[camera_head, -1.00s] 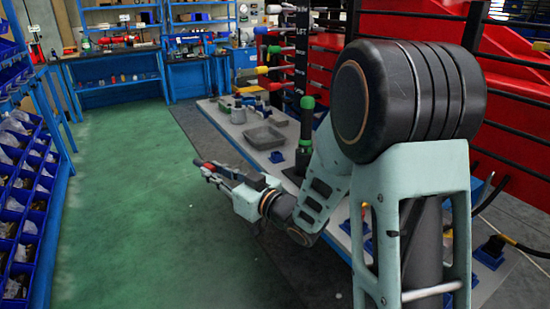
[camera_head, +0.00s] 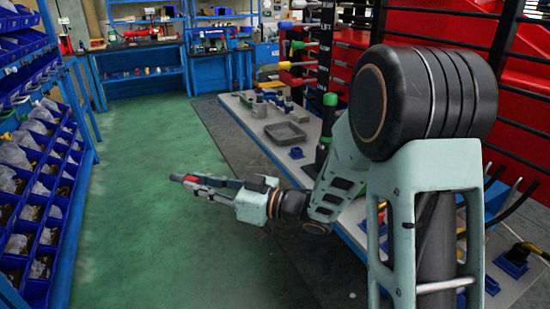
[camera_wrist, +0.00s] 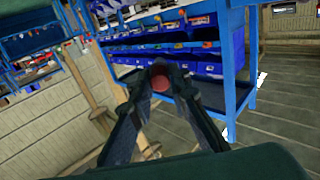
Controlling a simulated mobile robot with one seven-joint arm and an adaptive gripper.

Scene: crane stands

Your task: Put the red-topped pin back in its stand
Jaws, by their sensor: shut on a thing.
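My gripper (camera_head: 203,184) reaches out to the left over the green floor, clear of the bench. It is shut on the red-topped pin (camera_head: 190,180), whose red part and grey end show at the fingertips. In the wrist view, the pin's round red end (camera_wrist: 158,85) sits between the two dark fingertips; the rest of it is hidden. Small blue stands are on the bench, one near the grey tray (camera_head: 296,152) and another at the front right (camera_head: 517,258). I cannot tell which stand is the pin's own.
The long pale bench (camera_head: 262,138) holds a grey tray (camera_head: 285,134) and several small items. A dark rack (camera_head: 327,70) rises from it. Blue bin shelves (camera_head: 35,165) line the left side and also fill the wrist view (camera_wrist: 190,40). The green floor (camera_head: 150,150) between is free.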

